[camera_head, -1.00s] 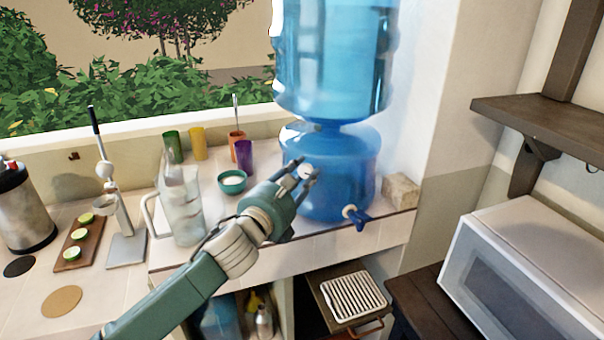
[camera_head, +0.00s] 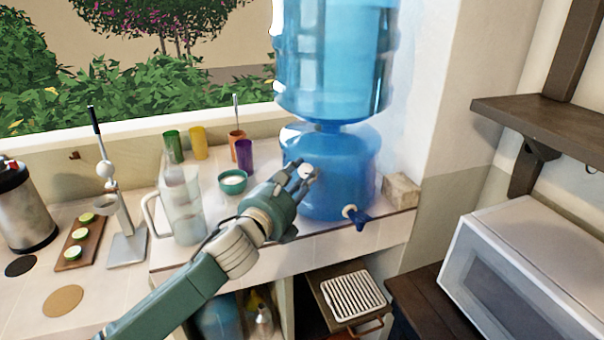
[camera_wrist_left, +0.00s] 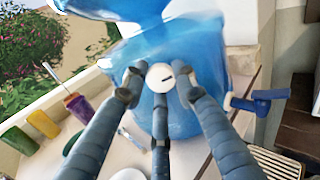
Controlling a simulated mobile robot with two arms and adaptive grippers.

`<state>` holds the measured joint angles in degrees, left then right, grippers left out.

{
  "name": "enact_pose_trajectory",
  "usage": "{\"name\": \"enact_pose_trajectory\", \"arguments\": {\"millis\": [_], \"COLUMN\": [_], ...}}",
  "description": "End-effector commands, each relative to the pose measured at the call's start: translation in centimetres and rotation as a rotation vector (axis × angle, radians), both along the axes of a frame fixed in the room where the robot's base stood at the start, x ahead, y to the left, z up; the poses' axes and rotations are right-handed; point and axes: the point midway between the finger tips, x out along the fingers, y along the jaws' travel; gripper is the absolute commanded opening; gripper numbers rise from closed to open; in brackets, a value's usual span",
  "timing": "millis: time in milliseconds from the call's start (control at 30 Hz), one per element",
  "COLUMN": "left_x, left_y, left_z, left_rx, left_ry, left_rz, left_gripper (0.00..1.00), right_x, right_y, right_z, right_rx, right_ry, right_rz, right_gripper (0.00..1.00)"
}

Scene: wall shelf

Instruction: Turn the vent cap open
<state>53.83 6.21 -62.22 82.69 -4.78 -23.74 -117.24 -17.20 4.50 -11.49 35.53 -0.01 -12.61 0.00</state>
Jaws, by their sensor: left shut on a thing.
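The vent cap (camera_wrist_left: 161,77) is a small round white knob with a short dark mark on its face. It sits on the front of the blue water dispenser base (camera_head: 336,190), and the mark lies slightly slanted, near level, in the left wrist view. My left gripper (camera_head: 304,172) reaches it from the front left. In the left wrist view its three dark fingers (camera_wrist_left: 160,88) are closed around the cap's rim, two at the sides and one below. In the head view the cap (camera_head: 306,171) is partly hidden by the fingers. My right gripper is not in view.
A blue tap (camera_head: 357,217) sticks out at the base's lower right. A glass pitcher (camera_head: 184,210), a green bowl (camera_head: 233,182) and a purple cup (camera_head: 245,155) stand left of my left gripper. A large blue bottle (camera_head: 335,60) sits above the base.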

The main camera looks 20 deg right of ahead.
Motion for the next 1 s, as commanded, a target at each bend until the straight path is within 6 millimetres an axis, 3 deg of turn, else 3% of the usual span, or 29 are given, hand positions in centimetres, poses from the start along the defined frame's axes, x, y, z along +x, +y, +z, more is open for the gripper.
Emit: {"name": "enact_pose_trajectory", "arguments": {"millis": [33, 1000], "left_x": [0.0, 0.3], "left_y": [0.0, 0.2], "left_z": [0.7, 0.8], "left_rx": [-0.032, -0.706], "left_ry": [0.017, 0.641], "left_rz": [-0.001, -0.004], "left_gripper": [0.02, 0.02], "right_x": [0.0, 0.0], "right_y": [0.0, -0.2], "right_z": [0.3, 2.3], "right_rx": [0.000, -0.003], "right_ry": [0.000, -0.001], "right_rz": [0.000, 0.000], "right_gripper": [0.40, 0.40]}}
